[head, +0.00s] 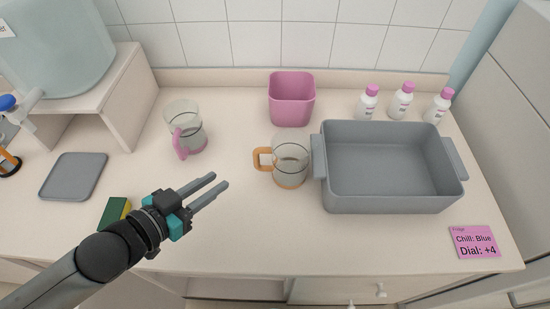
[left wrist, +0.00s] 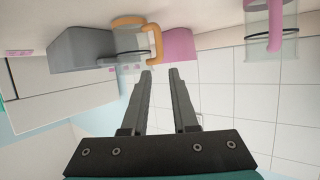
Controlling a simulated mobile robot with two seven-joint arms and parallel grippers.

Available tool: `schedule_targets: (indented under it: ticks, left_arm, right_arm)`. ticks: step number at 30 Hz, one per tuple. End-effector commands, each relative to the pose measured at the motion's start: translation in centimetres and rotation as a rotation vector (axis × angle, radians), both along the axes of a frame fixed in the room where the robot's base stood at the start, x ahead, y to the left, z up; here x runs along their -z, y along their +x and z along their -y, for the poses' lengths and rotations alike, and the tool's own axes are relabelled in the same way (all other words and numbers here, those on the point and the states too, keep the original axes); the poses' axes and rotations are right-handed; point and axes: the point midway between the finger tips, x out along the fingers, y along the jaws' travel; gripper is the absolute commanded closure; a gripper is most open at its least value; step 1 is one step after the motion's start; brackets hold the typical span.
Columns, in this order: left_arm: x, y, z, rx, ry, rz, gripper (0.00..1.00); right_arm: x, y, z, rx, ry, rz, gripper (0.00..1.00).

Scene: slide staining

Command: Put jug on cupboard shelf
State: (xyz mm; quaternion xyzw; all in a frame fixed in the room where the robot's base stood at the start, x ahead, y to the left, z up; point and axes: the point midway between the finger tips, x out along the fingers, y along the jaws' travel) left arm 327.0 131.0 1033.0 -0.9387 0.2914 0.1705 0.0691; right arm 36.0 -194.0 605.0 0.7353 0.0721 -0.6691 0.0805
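Two clear jugs stand upright on the counter. One has an orange handle (head: 263,157) and a glass body (head: 291,165) beside the grey basin; the other has a pink handle (head: 179,144) and stands further left. In the left wrist view, which looks upside down, the orange-handled jug (left wrist: 130,42) and the pink-handled jug (left wrist: 268,22) both show. My left gripper (head: 221,181) is open and empty, above the counter left of the orange-handled jug, not touching it. Its fingers show apart in the left wrist view (left wrist: 160,72). My right gripper is out of view. I cannot tell which place is the cupboard shelf.
The grey basin (head: 333,200) fills the counter's right side, with several white bottles (head: 402,102) behind it. A pink bin (head: 292,100) stands at the back. A grey mat (head: 74,176), a green-yellow sponge (head: 114,212) and a raised stand (head: 125,95) are left. The front middle is clear.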

Motion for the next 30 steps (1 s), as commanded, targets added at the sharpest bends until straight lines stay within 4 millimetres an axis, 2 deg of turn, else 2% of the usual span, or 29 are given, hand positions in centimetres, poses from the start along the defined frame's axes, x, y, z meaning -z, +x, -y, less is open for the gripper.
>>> schedule_targets:
  ticks: [5, 24, 30]
  left_arm:
    - [0.9, 0.3, 0.3, -0.018, -0.015, -0.042, 0.73]
    - [3.8, 6.3, 4.4, -0.014, -0.012, -0.035, 0.73]
    - [4.3, 7.2, 5.1, -0.014, -0.012, -0.037, 0.73]
  right_arm:
    - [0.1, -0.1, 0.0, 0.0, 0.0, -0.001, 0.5]
    - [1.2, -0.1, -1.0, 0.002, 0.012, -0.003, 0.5]
    - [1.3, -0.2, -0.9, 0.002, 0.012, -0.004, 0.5]
